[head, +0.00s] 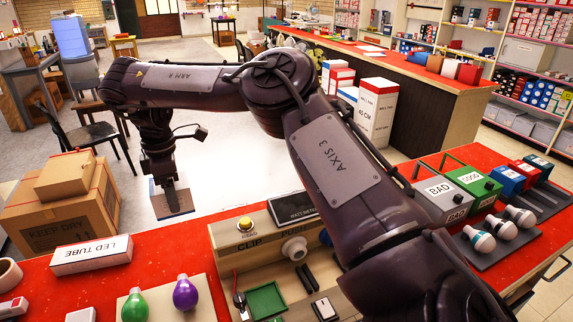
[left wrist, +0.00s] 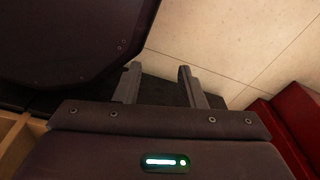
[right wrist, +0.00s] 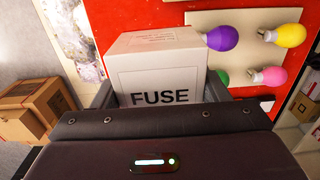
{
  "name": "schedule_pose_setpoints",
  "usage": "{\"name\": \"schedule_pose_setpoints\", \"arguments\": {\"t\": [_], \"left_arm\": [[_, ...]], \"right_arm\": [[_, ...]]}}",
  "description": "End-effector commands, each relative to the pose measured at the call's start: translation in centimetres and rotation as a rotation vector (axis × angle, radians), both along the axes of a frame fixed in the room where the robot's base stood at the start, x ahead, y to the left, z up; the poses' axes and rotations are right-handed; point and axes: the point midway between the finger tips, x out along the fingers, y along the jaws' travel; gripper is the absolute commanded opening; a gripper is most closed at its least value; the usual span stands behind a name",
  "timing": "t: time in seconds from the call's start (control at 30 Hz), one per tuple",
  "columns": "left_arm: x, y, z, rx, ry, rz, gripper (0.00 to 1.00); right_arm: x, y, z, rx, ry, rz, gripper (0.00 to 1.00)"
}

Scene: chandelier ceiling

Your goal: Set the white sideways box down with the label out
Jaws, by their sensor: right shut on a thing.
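The white box (right wrist: 160,75) is between the fingers of my right gripper (right wrist: 158,92), which is shut on it. In the right wrist view its near face reads FUSE, the letters upright and partly cut off by the gripper body. In the head view, the gripper (head: 168,183) points down at the left. It holds the box (head: 173,203) above the floor, beyond the far edge of the red tabletop (head: 190,242). My left gripper (left wrist: 157,82) is open and empty over dark parts and pale floor; it is not visible in the head view.
A brown KEEP DRY carton (head: 62,218) stands left of the held box. A LED TUBE box (head: 92,255), a green bulb (head: 135,305) and a purple bulb (head: 186,293) lie on the near tabletop. A clip-and-push fixture (head: 243,248) stands centrally.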

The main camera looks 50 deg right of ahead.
Motion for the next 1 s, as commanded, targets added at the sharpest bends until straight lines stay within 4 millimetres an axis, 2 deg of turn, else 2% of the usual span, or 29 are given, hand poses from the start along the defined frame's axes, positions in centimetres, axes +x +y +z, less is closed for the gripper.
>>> {"name": "schedule_pose_setpoints", "arguments": {"t": [0.17,0.27,0.37,0.47,0.7,0.8,1.0], "left_arm": [[-2.9,0.1,-0.3,0.002,0.04,-0.002,0.36],[-4.9,0.2,-0.9,0.004,0.068,-0.003,0.36],[-5.9,0.3,-1.8,0.005,0.083,-0.004,0.36],[-5.8,0.4,-2.6,0.007,0.08,-0.005,0.36],[-2.3,0.2,-4.0,0.003,0.03,-0.004,0.36],[-1.9,0.2,-4.4,0.002,0.024,-0.002,0.36],[-3.0,0.3,-4.7,0.004,0.039,-0.001,0.36]], "right_arm": [[0.0,0.0,-0.1,0.001,0.0,-0.001,0.43],[-0.1,0.0,-1.4,0.002,0.002,-0.001,0.43],[-0.2,0.0,-3.9,0.004,0.005,-0.002,0.43],[-0.2,0.0,-6.7,0.004,0.005,-0.003,0.43],[-0.2,0.0,-12.9,0.003,0.003,-0.002,0.43],[-0.2,0.0,-14.6,0.003,0.003,-0.002,0.43],[-0.2,0.0,-15.9,0.0,0.001,-0.002,0.43]]}}
